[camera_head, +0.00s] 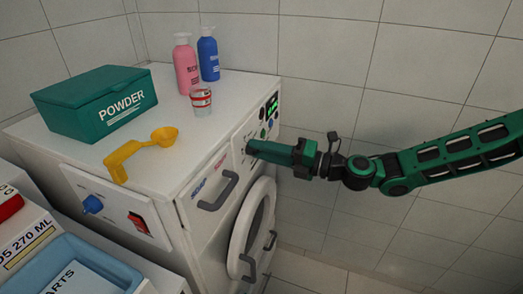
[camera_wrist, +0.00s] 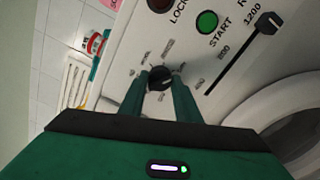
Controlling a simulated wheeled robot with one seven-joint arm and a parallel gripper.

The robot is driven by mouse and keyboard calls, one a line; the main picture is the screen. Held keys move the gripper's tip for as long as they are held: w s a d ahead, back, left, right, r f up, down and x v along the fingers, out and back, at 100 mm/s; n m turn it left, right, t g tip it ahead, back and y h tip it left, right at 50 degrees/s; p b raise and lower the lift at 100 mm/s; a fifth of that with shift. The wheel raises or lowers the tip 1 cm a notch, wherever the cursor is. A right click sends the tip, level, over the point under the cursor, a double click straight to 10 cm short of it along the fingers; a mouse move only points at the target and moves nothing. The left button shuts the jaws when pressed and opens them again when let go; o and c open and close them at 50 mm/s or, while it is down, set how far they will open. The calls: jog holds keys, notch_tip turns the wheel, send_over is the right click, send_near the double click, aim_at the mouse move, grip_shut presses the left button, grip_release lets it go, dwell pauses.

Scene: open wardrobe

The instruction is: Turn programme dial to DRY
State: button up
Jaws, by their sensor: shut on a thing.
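The programme dial (camera_wrist: 158,77) is a small dark round knob on the washing machine's white front panel (camera_wrist: 215,62). In the wrist view it sits between the two fingers of my gripper (camera_wrist: 160,88), which are shut on it from both sides. Small printed labels ring the dial; they are too blurred to read, so I cannot tell which one it points at. In the head view my gripper (camera_head: 251,149) reaches the machine's front panel (camera_head: 240,148) from the right and mostly hides the dial.
A green START button (camera_wrist: 206,22) and a slider (camera_wrist: 268,22) lie close to the dial. A drawer handle (camera_head: 218,192) and the round door (camera_head: 255,230) are below. A powder box (camera_head: 85,118), yellow scoop (camera_head: 140,152), cup (camera_head: 201,101) and two bottles (camera_head: 186,65) stand on top.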

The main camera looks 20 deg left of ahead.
jog(key=shift+w+d+f+m, duration=0.15)
jog(key=shift+w+m, duration=0.15)
jog(key=shift+w, duration=0.05)
jog(key=o, duration=0.9)
jog(key=shift+o, duration=0.9)
jog(key=shift+s, duration=0.2)
jog(key=d, duration=1)
jog(key=shift+s+d, duration=0.3)
jog(key=shift+s, duration=0.05)
